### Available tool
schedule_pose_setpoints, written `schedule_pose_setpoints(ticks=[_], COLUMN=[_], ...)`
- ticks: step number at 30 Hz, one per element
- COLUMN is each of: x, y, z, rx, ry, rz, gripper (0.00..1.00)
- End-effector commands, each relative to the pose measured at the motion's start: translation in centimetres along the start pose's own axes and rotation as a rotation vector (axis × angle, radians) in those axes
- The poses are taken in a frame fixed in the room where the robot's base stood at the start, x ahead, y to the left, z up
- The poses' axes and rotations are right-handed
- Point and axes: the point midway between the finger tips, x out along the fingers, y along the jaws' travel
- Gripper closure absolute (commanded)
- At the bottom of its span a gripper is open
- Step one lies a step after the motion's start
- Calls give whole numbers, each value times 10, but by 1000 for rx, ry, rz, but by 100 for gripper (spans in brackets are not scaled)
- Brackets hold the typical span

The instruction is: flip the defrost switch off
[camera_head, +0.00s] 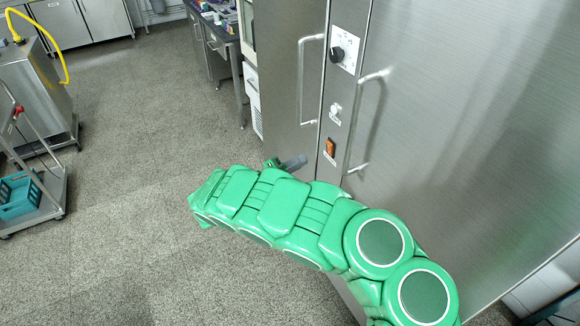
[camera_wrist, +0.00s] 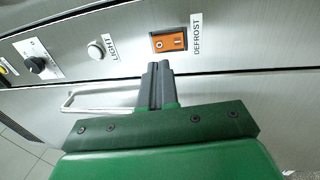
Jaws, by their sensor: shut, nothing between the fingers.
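The defrost switch (camera_wrist: 169,41) is an orange rocker in a dark frame on a steel panel, with the label DEFROST beside it in the wrist view. It also shows in the head view as a small orange rocker (camera_head: 330,147) low on the strip between two door handles. My gripper (camera_wrist: 157,68) is shut and empty, its dark fingers side by side. In the wrist picture the fingertips show just below the switch; a gap or contact cannot be told. In the head view my gripper (camera_head: 295,162) is partly hidden by my green arm. The rocker's exact tilt is unclear.
A round LIGHT button (camera_wrist: 96,50) and a black knob (camera_wrist: 37,64) share the panel. Door handles (camera_head: 310,80) and (camera_head: 362,120) stick out on both sides of the strip. A steel cart with a teal crate (camera_head: 17,196) stands far left. The floor between is clear.

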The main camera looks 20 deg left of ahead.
Motion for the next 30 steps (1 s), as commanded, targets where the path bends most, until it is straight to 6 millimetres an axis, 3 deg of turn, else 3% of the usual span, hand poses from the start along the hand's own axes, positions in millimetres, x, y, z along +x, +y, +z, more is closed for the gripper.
schedule_pose_setpoints(ticks=[9,15,30], x=[53,74,82], y=[0,0,0], z=[1,0,0], rx=[-2,1,0], ry=[-3,0,0], rz=[1,-1,-2], gripper=[100,100,100])
